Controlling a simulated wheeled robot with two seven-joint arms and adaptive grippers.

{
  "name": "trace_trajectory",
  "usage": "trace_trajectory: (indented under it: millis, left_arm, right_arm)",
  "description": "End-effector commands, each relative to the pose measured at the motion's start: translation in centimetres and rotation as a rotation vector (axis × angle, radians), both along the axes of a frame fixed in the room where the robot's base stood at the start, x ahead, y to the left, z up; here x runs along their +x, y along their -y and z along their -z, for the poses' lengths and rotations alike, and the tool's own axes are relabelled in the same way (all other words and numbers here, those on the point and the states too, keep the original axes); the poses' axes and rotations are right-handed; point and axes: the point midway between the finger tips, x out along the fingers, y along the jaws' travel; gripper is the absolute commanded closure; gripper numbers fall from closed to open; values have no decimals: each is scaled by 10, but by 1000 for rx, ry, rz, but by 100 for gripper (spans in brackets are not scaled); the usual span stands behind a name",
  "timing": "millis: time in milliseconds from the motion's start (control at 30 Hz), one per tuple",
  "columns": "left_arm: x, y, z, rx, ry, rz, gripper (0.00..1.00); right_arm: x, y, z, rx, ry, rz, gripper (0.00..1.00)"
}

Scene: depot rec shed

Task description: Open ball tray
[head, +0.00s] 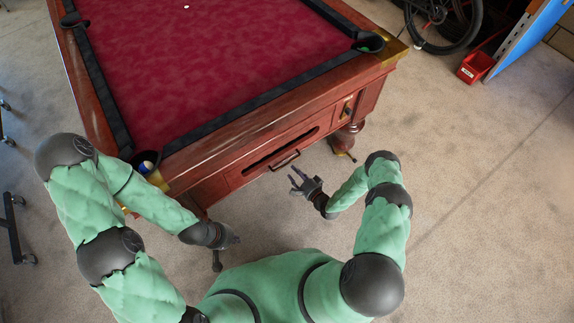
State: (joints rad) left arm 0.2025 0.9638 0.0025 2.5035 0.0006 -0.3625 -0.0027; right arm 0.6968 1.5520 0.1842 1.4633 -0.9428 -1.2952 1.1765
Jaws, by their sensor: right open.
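The ball tray (243,177) is in the near end of the wooden pool table and looks flush with it. It has a long dark slot and, below that, a dark bar handle (285,161). My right gripper (296,180) is open and empty, with its fingers pointing toward the table. It appears just short of the handle and a little to its right in the picture, apart from it. My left gripper (234,240) hangs low in front of the table's near left corner, away from the handle. Its fingers are too small and dark to read.
The pool table's red cloth (200,60) is mostly bare. A red bin (475,67) and a bicycle wheel (443,22) are at the upper right. Carpet at right is clear.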

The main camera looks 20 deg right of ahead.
Motion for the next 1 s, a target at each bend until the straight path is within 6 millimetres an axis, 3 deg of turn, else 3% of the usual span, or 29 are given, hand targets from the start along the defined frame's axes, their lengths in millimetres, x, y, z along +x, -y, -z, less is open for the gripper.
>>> trace_trajectory:
  millis: [200, 400, 800, 833, 967, 1000]
  left_arm:
    - [0, 0, 12, 0, 0, 0, 100]
    - [0, 0, 18, 0, 0, 0, 100]
    - [0, 0, 19, 0, 0, 0, 100]
    - [0, 0, 19, 0, 0, 0, 100]
    - [0, 0, 19, 0, 0, 0, 100]
    - [0, 0, 19, 0, 0, 0, 100]
  right_arm:
    - [36, -14, 9, -3, 2, -4, 57]
    - [57, -21, 14, -3, 0, -2, 57]
    - [64, -23, 14, -2, -1, 1, 57]
    - [64, -23, 14, -2, -1, 1, 59]
    - [64, -23, 14, -2, -1, 1, 96]
    - [64, -23, 14, -3, -1, 1, 100]
